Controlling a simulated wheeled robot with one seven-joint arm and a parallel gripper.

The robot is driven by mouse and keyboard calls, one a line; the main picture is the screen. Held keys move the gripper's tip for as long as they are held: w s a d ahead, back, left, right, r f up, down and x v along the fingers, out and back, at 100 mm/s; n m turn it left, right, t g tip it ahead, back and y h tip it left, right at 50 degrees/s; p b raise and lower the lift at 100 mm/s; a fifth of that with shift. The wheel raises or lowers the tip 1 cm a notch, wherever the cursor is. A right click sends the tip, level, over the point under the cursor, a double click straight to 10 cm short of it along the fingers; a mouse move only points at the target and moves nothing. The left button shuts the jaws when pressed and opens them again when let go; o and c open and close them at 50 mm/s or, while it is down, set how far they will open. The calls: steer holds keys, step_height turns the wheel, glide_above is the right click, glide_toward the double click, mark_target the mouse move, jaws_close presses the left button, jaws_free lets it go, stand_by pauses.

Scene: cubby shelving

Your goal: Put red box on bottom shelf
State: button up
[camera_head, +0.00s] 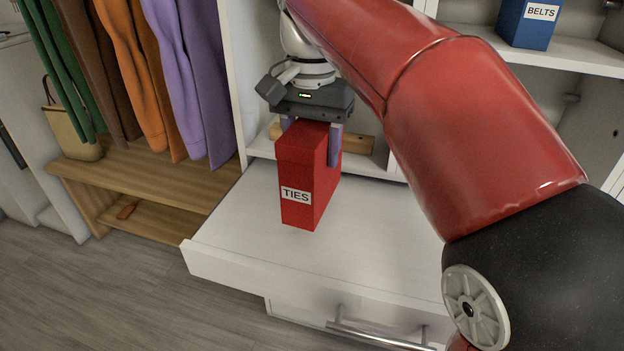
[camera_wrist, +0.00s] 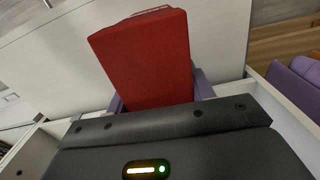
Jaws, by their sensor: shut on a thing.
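The red box (camera_head: 296,180) labelled TIES is upright in the head view, over the white surface in front of the shelving. My gripper (camera_head: 312,135) is above it, with its two purple-grey fingers shut on the box's sides near the top. The wrist view shows the red box (camera_wrist: 145,62) from above between the fingers. I cannot tell whether its base touches the white surface (camera_head: 230,225). A low white shelf (camera_head: 365,160) lies behind the box, partly hidden by the gripper and my red arm.
A blue box (camera_head: 528,24) labelled BELTS stands on an upper shelf (camera_head: 560,52) at right. Hanging clothes (camera_head: 190,80) and a wooden bench (camera_head: 150,175) with a bag (camera_head: 75,130) are at left. A drawer with a metal handle (camera_head: 380,338) is below the white surface. A wooden item (camera_head: 358,143) lies behind the gripper.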

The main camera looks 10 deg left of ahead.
steer(key=shift+f, duration=2)
steer(key=shift+f, duration=0.1)
steer(key=o, duration=1.1)
steer(key=shift+f, duration=0.1)
steer(key=shift+o, duration=0.2)
steer(key=shift+f+b, duration=0.1)
steer(key=shift+b, duration=0.55)
